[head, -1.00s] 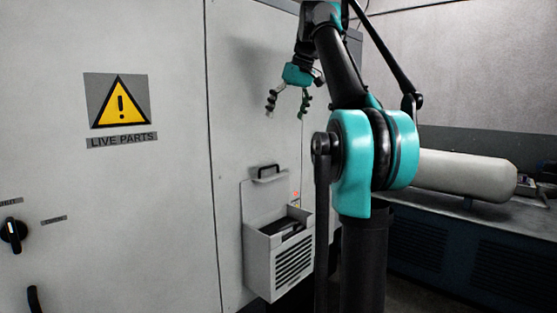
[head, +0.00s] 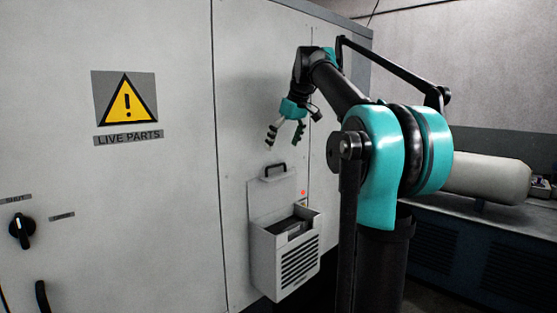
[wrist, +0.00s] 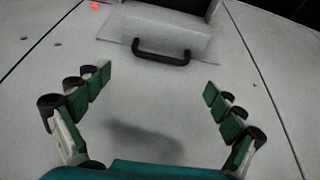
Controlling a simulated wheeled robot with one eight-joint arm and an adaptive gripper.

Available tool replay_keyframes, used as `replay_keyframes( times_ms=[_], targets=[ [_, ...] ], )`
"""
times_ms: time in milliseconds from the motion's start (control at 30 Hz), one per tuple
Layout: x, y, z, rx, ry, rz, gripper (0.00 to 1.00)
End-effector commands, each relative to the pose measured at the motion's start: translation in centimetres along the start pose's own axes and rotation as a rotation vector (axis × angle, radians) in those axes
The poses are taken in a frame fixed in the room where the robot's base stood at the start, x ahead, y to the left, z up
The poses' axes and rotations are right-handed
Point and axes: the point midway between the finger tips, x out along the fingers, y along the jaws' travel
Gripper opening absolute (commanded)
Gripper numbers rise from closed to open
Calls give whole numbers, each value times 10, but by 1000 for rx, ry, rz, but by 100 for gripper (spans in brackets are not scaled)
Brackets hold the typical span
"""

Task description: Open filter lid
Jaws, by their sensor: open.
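The filter box (head: 287,270) is a light grey housing with a slotted grille, fixed to the cabinet wall. Its lid (head: 270,198) stands upright against the wall, and the box top is open with a dark interior showing. A black handle (head: 275,167) is on the lid's upper edge. My gripper (head: 285,137) is open and empty, just above the handle and not touching it. In the wrist view the handle (wrist: 160,55) lies beyond and between the open fingers (wrist: 158,84), with part of the lid (wrist: 170,26) behind it.
The cabinet (head: 170,210) is a flat wall with a warning sign (head: 125,97) and a black rotary switch (head: 21,230) at left. A small red light (head: 303,192) glows beside the lid. A pale cylinder (head: 485,178) lies on a bench at right.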

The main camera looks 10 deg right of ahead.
Motion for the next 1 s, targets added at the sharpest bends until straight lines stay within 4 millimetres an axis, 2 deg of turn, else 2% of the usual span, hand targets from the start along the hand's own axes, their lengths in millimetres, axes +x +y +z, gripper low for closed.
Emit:
replay_keyframes(
  times_ms=[100,300,500,733,1000],
  targets=[
    [22,0,0,-1,0,0,94],
    [48,0,0,0,1,0,94],
    [57,0,0,0,1,0,94],
    [57,0,0,0,1,0,94],
    [57,0,0,0,1,0,62]
  ],
)
